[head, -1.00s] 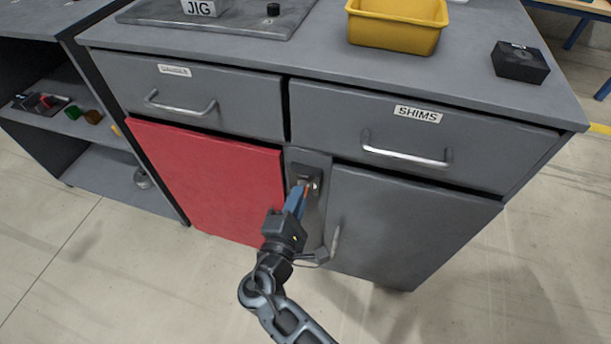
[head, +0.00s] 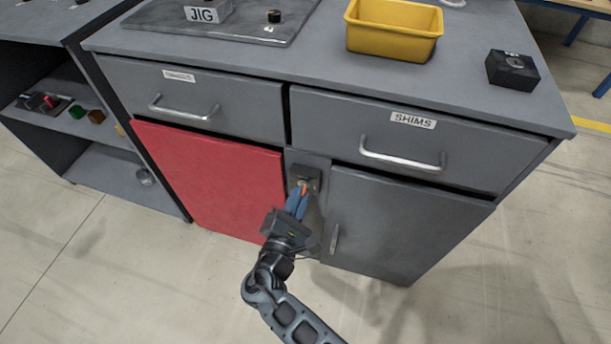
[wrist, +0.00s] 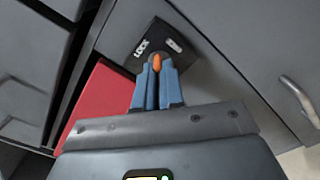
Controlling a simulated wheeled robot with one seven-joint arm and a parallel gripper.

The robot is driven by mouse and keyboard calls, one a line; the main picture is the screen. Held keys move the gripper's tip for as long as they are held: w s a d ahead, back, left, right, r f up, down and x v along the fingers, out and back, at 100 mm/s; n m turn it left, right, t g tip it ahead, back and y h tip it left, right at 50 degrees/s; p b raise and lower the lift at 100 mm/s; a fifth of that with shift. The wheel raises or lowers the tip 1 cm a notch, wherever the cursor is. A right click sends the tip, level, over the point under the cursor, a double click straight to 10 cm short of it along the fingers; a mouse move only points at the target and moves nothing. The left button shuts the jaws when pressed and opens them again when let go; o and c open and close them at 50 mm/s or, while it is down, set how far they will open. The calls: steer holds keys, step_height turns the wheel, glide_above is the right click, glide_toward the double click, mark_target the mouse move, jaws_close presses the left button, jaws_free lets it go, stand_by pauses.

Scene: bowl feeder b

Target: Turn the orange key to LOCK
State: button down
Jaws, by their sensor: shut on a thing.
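The orange key (wrist: 156,62) sits in a dark lock plate (wrist: 166,42) on the narrow strip between the red door and the grey door. The word LOCK shows on the plate to the left of the key, and a second label to the right is too small to read surely. My gripper (wrist: 156,72) is shut on the key with its blue fingers on either side. In the head view my gripper (head: 299,196) reaches up to the lock plate (head: 305,175), and only a bit of orange shows between the fingers.
The red door (head: 215,180) is left of the lock and the grey door (head: 400,220) is right, with a vertical handle (head: 334,239) close by. Two drawers with bar handles (head: 400,161) are above. A yellow bin (head: 392,42) stands on top.

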stand_by(0.3)
steer(key=shift+n+p, duration=1.3)
steer(key=shift+n, duration=1.2)
steer(key=shift+n+p, duration=0.6)
steer(key=shift+n, duration=0.9)
steer(key=c, duration=1.2)
jaws_free()
steer(key=shift+o, duration=0.2)
